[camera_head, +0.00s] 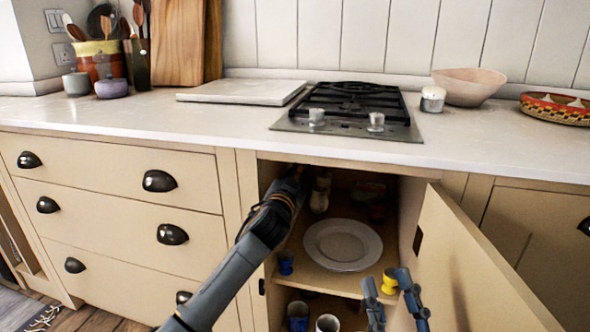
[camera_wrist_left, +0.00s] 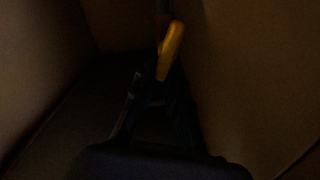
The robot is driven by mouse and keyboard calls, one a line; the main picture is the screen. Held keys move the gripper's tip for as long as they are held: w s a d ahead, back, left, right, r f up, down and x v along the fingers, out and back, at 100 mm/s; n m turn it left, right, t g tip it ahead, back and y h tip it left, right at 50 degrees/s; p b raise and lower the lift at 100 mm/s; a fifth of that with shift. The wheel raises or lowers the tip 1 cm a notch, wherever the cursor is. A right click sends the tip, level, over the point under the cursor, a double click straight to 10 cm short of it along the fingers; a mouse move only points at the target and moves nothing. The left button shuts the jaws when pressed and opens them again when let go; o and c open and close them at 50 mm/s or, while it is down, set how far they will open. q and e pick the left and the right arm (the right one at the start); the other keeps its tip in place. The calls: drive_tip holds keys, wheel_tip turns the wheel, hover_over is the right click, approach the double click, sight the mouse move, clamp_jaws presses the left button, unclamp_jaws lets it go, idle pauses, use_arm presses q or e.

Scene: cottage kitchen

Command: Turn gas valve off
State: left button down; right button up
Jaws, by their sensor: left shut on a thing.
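The gas valve's yellow handle (camera_wrist_left: 171,48) stands nearly upright on a dim pipe in the dark left wrist view. My left gripper (camera_wrist_left: 160,85) is shut on the lower part of this handle. In the head view my left arm reaches into the upper left corner of the open cupboard under the hob, and the left gripper (camera_head: 293,178) is in shadow there. The valve itself is hidden in that view. My right gripper (camera_head: 392,282) is in front of the cupboard at the lower right, its fingers apart and nothing seen between them in its grip.
The cupboard door (camera_head: 475,270) stands open to the right. A plate (camera_head: 343,245), a blue cup (camera_head: 286,263) and a yellow cup (camera_head: 389,281) are on the shelf, with more cups below. The gas hob (camera_head: 350,112) sits on the counter (camera_head: 200,130) above.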

use_arm(q)
drive_tip(key=shift+s+d+f+m+p, duration=0.1)
drive_tip(key=shift+d+f+m+p, duration=0.1)
drive_tip(key=shift+m+p, duration=0.7)
drive_tip(key=shift+m, duration=0.3)
use_arm(e)
wheel_tip(320, 180, down, 8)
drive_tip(key=w+g+h, duration=0.1)
drive_tip(key=w+g, duration=0.2)
drive_tip(key=g, duration=0.2)
drive_tip(key=shift+d+f+g+h, duration=0.2)
drive_tip(key=shift+f+g+h, duration=0.1)
drive_tip(key=shift+h, duration=0.1)
drive_tip(key=shift+r, duration=0.1)
use_arm(q)
drive_tip(key=c, duration=1.3)
unclamp_jaws()
drive_tip(key=shift+c, duration=0.2)
drive_tip(key=shift+s, duration=0.1)
drive_tip(key=v, duration=1.1)
drive_tip(key=shift+s, duration=0.4)
drive_tip(key=shift+a, duration=0.15)
use_arm(e)
drive_tip(key=shift+c, duration=0.3)
